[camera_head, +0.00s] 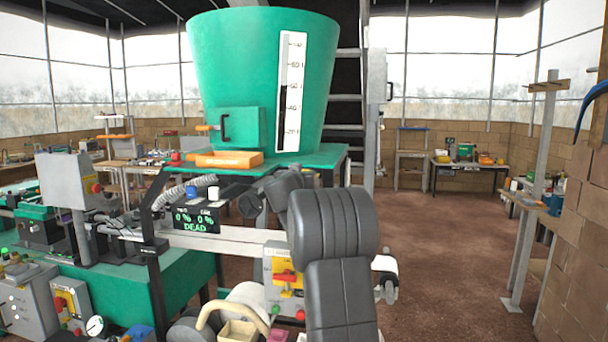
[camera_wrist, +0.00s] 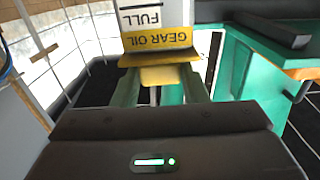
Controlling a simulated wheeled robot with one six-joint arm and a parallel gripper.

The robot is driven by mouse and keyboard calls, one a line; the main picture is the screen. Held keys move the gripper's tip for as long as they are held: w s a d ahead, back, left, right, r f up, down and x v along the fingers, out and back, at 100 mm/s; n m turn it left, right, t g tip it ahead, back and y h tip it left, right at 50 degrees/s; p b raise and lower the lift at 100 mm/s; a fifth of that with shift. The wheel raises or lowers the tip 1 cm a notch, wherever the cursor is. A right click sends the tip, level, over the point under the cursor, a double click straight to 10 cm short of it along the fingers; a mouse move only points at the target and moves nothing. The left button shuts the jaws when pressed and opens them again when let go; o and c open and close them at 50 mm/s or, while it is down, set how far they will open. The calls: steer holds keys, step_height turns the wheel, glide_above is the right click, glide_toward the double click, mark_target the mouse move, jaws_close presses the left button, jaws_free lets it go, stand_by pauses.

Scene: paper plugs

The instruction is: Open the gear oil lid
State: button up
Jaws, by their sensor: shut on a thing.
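In the wrist view, a yellow panel labelled GEAR OIL (camera_wrist: 160,38) appears upside down, with a white panel marked FULL (camera_wrist: 145,14) beyond it. A yellow protruding piece (camera_wrist: 163,75), which looks like the lid's handle, sticks out under the label toward me. My gripper (camera_wrist: 162,82) has its two greenish fingers on either side of this piece and is shut on it. I cannot tell whether the lid is raised. In the head view, my dark grey arm stands in the middle, and neither the gripper nor the gear oil label can be seen.
A large green hopper (camera_head: 262,80) with a level scale stands on a green table (camera_head: 318,158), with an orange tray (camera_head: 230,159) on it. The brown floor (camera_head: 440,235) on the right is open, bounded by a brick wall (camera_head: 572,225).

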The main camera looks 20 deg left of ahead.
steer(key=shift+r+g+p, duration=0.3)
steer(key=shift+r+p, duration=0.2)
steer(key=shift+p, duration=1)
steer(key=shift+w+r, duration=0.1)
steer(key=shift+w+r+g+p, duration=0.1)
steer(key=shift+r+g+p, duration=0.1)
steer(key=shift+g+p, duration=0.35)
steer(key=shift+w+r+g, duration=0.25)
steer(key=shift+r+g, duration=0.4)
steer(key=shift+w, duration=0.1)
steer(key=shift+g, duration=0.3)
